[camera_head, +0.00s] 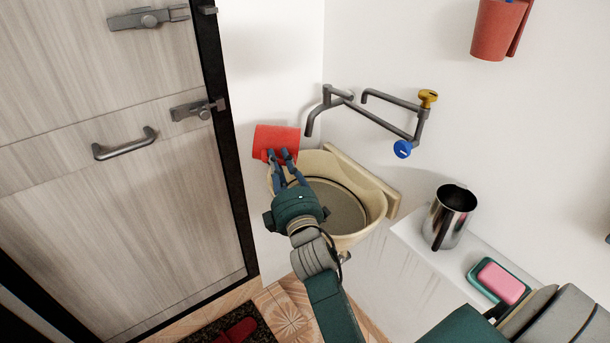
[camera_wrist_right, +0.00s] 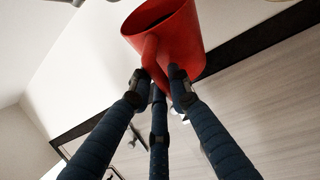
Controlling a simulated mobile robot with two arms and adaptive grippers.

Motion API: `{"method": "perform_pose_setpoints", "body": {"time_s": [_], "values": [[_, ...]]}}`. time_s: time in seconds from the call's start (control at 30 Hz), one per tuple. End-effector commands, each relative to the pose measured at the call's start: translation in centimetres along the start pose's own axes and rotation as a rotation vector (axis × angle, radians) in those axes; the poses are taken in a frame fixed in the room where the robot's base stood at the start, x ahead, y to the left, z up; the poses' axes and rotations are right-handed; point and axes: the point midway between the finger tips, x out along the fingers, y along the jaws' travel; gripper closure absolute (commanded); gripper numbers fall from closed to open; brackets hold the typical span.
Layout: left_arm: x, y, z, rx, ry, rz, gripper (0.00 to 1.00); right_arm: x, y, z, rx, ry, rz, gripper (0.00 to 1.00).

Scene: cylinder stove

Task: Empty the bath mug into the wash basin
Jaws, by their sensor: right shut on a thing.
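The red bath mug (camera_head: 276,141) is held over the left rim of the beige wash basin (camera_head: 372,201), tilted well over onto its side. My right gripper (camera_head: 277,160) is shut on the mug, its blue fingers at the handle. In the right wrist view the mug (camera_wrist_right: 180,40) shows above the fingertips (camera_wrist_right: 158,80), with the handle between them. Part of the mug's dark inside shows there, but I cannot tell whether anything is in it. The basin's inside looks empty in the part that shows. My left gripper is not in view.
A grey tap (camera_head: 325,108) with yellow and blue knobs reaches over the basin's back. A metal pitcher (camera_head: 449,217) and a pink soap (camera_head: 502,283) in a green dish stand on the white ledge (camera_head: 418,236) at right. A wooden door (camera_head: 110,190) is at left.

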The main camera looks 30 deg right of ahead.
Motion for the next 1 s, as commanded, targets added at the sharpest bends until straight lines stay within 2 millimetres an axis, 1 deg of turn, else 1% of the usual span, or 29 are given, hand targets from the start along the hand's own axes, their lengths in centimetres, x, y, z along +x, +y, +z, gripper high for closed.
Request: {"method": "perform_pose_setpoints", "body": {"time_s": [0.27, 0.3, 0.37, 0.47, 0.57, 0.73, 1.0], "values": [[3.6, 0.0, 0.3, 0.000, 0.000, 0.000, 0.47, -0.1, -0.6, 0.1, -0.012, -0.004, 0.040, 1.00], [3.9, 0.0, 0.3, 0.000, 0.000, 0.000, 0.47, -0.1, -0.5, 0.0, -0.024, -0.003, 0.042, 1.00], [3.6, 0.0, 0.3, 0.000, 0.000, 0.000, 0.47, 0.0, -0.3, -0.3, -0.055, 0.001, 0.038, 1.00], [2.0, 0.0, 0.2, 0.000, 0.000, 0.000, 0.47, 0.3, -0.1, -1.0, -0.155, 0.016, 0.005, 1.00], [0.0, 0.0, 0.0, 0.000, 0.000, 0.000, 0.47, 0.6, -0.1, -1.9, -0.280, 0.035, -0.037, 1.00], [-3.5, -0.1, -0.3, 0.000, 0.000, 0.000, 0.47, 1.1, 1.0, -3.0, -0.442, 0.058, -0.092, 1.00], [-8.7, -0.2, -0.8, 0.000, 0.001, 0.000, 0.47, 1.7, 1.9, -4.4, -0.746, 0.103, -0.196, 1.00]]}}
